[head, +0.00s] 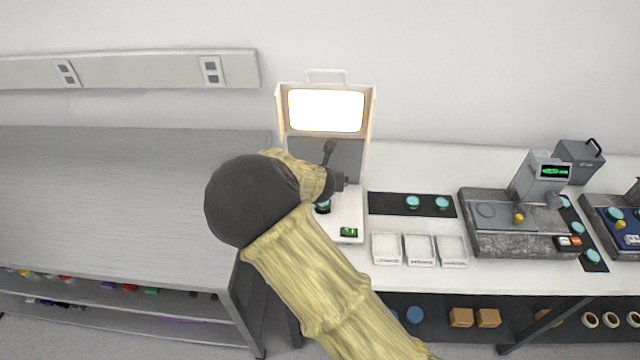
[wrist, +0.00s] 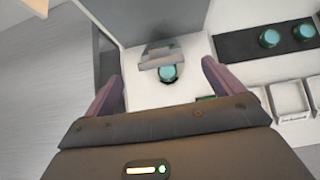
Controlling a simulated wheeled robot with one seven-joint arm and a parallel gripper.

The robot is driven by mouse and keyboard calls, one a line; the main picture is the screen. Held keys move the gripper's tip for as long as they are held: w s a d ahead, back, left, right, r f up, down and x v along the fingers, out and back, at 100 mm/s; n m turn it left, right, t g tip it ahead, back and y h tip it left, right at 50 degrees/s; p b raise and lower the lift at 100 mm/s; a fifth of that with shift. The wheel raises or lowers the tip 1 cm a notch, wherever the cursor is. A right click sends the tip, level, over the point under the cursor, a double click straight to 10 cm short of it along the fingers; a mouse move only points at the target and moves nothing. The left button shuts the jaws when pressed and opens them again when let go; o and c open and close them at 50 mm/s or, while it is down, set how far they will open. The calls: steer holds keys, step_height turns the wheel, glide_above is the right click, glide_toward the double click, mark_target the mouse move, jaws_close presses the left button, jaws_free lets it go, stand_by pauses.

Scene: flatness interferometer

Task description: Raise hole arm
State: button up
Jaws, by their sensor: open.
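The interferometer (head: 347,212) is a white stand with a grey back panel and a bright screen on top. My gripper (wrist: 162,72) is open, with one finger on each side of a small grey block-like part (wrist: 160,54), which I take to be the hole arm. This part sits just above a round teal disc (wrist: 168,74) on the white base. No contact between the fingers and the grey part shows. In the head view my arm hides most of that area, and my gripper (head: 336,180) is in front of the stand.
Three white trays (head: 419,250) and a black mat (head: 380,203) with two teal discs lie right of the stand. A grey gauge (head: 540,180) stands farther right. A grey bench (head: 120,190) is at left, with clear top.

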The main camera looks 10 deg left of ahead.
steer(key=b+v, duration=0.2)
steer(key=v, duration=0.9)
steer(key=shift+d+r, duration=0.1)
